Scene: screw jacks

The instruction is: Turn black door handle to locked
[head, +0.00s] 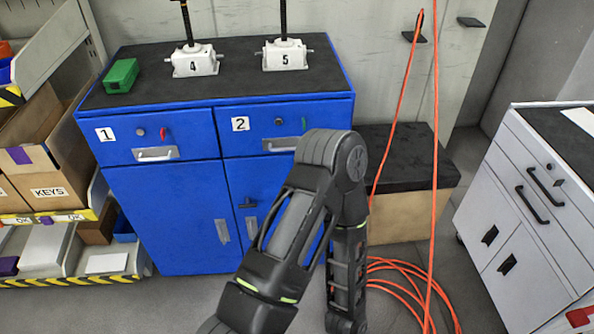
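The blue cabinet (165,215) stands against the wall, with two drawers above two doors. A small black door handle (247,203) sits on the right door near the seam between the doors. Its lever looks roughly horizontal; whether it is locked I cannot tell. One of my arms rises from the bottom, bends at the top and comes down in front of the right door, hiding much of that door. The arm's links are to the right of the black handle and leave it visible. Neither gripper is in view.
Jacks 4 (194,62) and 5 (285,54) and a green box (121,76) stand on the cabinet top. A shelf (75,264) with boxes is at left. An orange cable (436,150) hangs to the floor at right, near a white drawer cabinet (520,215).

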